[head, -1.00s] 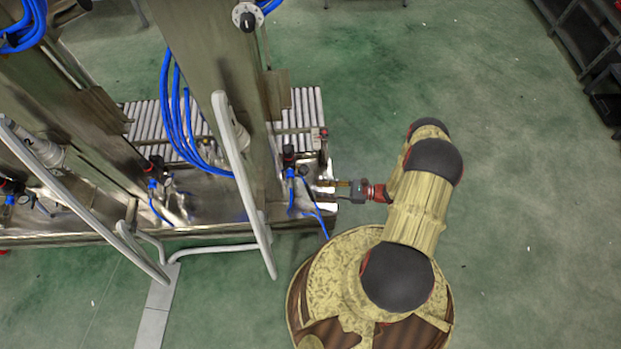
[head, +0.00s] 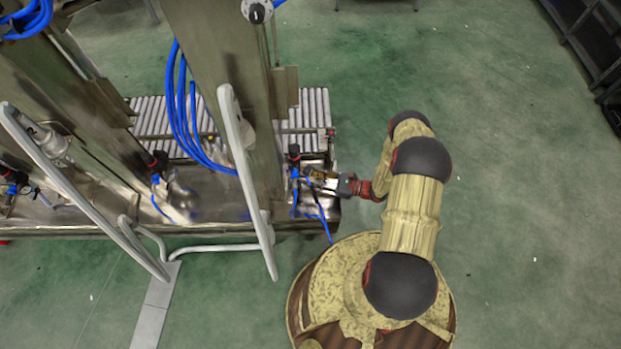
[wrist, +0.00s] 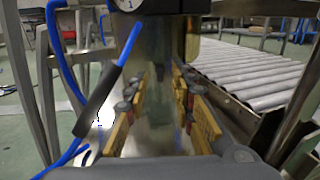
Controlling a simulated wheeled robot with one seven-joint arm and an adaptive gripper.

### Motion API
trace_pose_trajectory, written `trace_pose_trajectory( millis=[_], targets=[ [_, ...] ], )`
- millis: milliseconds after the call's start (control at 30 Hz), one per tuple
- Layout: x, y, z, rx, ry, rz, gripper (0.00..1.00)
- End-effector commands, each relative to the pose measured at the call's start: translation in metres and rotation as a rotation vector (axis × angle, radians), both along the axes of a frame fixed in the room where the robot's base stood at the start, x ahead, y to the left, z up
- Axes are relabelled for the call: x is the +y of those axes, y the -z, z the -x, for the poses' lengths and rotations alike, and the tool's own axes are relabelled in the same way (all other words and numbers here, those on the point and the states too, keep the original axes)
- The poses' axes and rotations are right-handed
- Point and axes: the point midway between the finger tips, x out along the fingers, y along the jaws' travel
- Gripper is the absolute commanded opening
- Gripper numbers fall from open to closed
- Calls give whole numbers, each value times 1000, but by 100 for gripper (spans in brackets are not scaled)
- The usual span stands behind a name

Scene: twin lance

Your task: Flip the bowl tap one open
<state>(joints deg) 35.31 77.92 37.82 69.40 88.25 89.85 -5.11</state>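My gripper (head: 313,173) is at the right end of the steel machine in the head view, with its fingers pointing left toward the black-topped fitting (head: 293,152) and its blue hoses. In the wrist view, my gripper's two yellow-lined fingers (wrist: 160,108) stand apart, with a shiny steel surface visible between them and nothing clearly held. A round dial marked 1 (wrist: 132,4) shows at the top edge. A black sleeve (wrist: 97,100) on a blue line slants just left of the fingers. I cannot tell which part is the bowl tap, or its position.
A roller conveyor (head: 312,108) lies behind the machine; its rollers also show at right in the wrist view (wrist: 245,75). A pale bent rail (head: 243,170) rises left of my gripper. Steel columns (head: 215,60) stand beyond. Green floor (head: 530,230) is clear at right.

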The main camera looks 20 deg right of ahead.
Motion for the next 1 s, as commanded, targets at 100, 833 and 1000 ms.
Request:
trace_pose_trajectory(
  millis=[100, 833, 1000],
  targets=[
    [0, 0, 0, 0, 0, 0, 25],
    [-1, 0, 0, 0, 0, 0, 0],
    [-1, 0, -1, -2, -11, 1, 0]
  ],
)
